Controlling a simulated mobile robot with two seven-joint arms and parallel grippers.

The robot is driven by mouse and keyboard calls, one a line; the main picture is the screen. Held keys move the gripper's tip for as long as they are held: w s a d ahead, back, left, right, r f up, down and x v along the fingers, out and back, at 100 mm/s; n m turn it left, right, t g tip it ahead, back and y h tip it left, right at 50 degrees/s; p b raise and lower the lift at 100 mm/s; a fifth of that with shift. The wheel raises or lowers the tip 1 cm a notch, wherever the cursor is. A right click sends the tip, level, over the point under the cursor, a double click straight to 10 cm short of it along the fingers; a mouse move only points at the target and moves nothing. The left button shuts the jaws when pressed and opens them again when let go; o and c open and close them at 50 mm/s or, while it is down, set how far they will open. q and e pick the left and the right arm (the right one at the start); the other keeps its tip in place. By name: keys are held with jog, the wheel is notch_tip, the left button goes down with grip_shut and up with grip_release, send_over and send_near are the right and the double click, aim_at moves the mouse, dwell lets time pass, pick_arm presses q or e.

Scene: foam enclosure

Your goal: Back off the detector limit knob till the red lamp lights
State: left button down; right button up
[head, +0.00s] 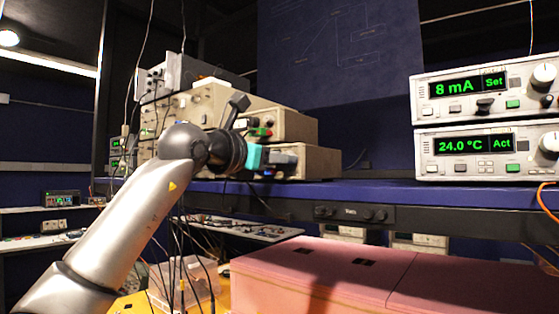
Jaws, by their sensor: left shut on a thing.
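My left arm comes in from the lower left, and its gripper (255,150) is at the front of the stacked beige instruments on the shelf. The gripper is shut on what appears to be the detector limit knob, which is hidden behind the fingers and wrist. The upper beige instrument (292,125) shows a small green spot and a small red spot (268,131) on its front, just above the gripper. I cannot tell whether the red spot is a lit lamp. My right gripper is not in view.
The blue shelf (385,190) carries the instruments. Two white controllers stand at right, the upper (470,90) reading 8 mA and the lower (480,147) 24.0 °C. A pink foam enclosure (320,270) lies below. The shelf between the stacks is mostly clear.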

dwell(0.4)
pick_arm(q)
jog(key=c, duration=0.6)
grip_release()
jog(key=shift+s, duration=0.1)
jog(key=b+v, duration=0.5)
jog(key=v, duration=1)
